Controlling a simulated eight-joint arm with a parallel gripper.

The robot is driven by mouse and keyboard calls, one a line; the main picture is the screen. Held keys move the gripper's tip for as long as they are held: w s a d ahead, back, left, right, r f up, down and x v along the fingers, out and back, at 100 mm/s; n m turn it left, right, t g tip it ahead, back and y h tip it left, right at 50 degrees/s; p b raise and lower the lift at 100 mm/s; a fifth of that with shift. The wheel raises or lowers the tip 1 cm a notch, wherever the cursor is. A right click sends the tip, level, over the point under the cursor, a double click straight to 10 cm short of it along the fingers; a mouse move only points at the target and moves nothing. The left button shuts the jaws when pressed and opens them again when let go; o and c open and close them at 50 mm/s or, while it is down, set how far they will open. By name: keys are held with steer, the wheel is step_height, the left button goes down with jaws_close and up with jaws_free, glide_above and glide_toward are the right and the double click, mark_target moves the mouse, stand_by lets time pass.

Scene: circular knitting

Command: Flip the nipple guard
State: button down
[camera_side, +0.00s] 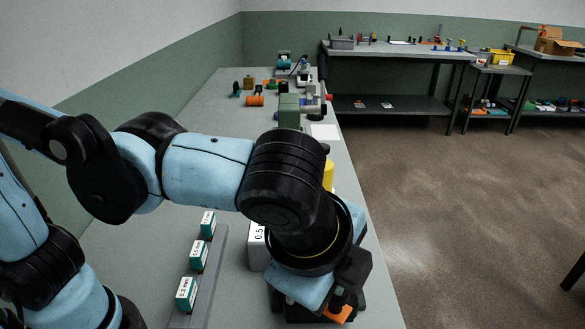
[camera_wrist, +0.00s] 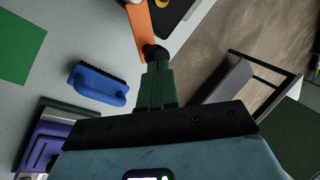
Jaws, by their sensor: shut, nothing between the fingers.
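My gripper (camera_wrist: 157,70) is shut, with its green fingers together and nothing visible between them. Its tips are right at a black round knob (camera_wrist: 155,53) at the lower end of an orange flat part (camera_wrist: 140,28), which may be the nipple guard. I cannot tell whether the tips touch the knob. The orange part stands beside a dark piece (camera_wrist: 172,15) and runs out of the top of the wrist view. In the side view, orange (camera_side: 338,314) shows at the bottom beneath my wrist, which hides most of the work.
A blue brush (camera_wrist: 98,83), a purple item in a dark holder (camera_wrist: 45,145) and a green square (camera_wrist: 20,47) lie on the bench left of my gripper. Small labelled boxes (camera_side: 198,255) stand in a rack. The bench edge and floor are to the right.

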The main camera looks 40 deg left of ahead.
steer(key=shift+f, duration=0.15)
steer(key=shift+w+f, duration=0.4)
steer(key=shift+f, duration=0.15)
